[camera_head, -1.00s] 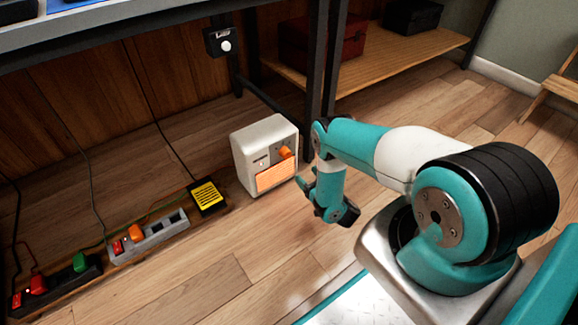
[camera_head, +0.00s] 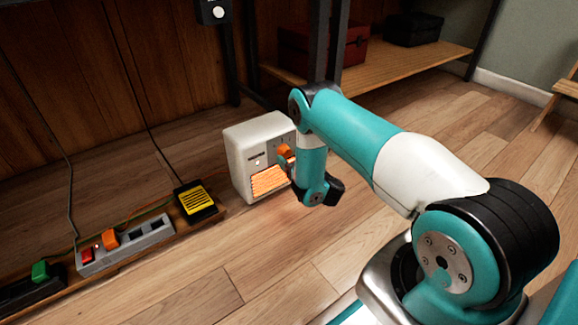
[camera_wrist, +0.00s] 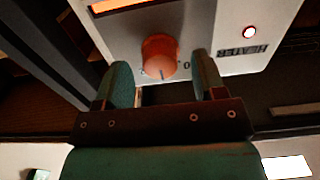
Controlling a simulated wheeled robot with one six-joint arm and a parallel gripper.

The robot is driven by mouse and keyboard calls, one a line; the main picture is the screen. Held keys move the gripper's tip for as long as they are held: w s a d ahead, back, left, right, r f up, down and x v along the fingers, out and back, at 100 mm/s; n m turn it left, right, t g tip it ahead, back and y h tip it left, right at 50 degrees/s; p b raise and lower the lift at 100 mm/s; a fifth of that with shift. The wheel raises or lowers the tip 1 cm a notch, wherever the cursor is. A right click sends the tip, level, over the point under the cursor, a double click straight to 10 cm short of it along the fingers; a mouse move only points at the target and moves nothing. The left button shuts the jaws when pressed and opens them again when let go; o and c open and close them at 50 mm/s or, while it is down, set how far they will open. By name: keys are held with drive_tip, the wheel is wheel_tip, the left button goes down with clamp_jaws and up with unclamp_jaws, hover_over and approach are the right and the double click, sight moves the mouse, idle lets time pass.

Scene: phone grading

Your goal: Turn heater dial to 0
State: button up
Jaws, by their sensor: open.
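The heater (camera_head: 237,150) is a white box standing on the wooden floor, with a glowing orange grille (camera_head: 269,180). In the wrist view the heater face (camera_wrist: 222,25) appears upside down, with the dial (camera_wrist: 160,52) between and just beyond my fingertips. A dark mark on the dial's lower edge does not line up with the printed 0 to its right. My gripper (camera_wrist: 163,73) is open, one finger either side of the dial; I cannot tell whether they touch it.
A grey power strip (camera_head: 128,243) with a red switch and an orange plug lies left of the heater. A yellow-and-black box (camera_head: 196,201) sits between them. A dark table leg stands behind the heater. The floor in front is clear.

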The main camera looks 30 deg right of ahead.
drive_tip(key=shift+w+r+b, duration=0.1)
drive_tip(key=shift+w+b, duration=0.25)
drive_tip(key=shift+w, duration=0.3)
drive_tip(key=c, duration=0.9)
drive_tip(key=shift+n, duration=0.3)
drive_tip(key=n+p, duration=0.1)
drive_tip(key=n, duration=0.2)
drive_tip(key=shift+p, duration=0.35)
drive_tip(key=n+p, duration=0.1)
drive_tip(key=n, duration=0.4)
drive_tip(key=shift+n, duration=0.3)
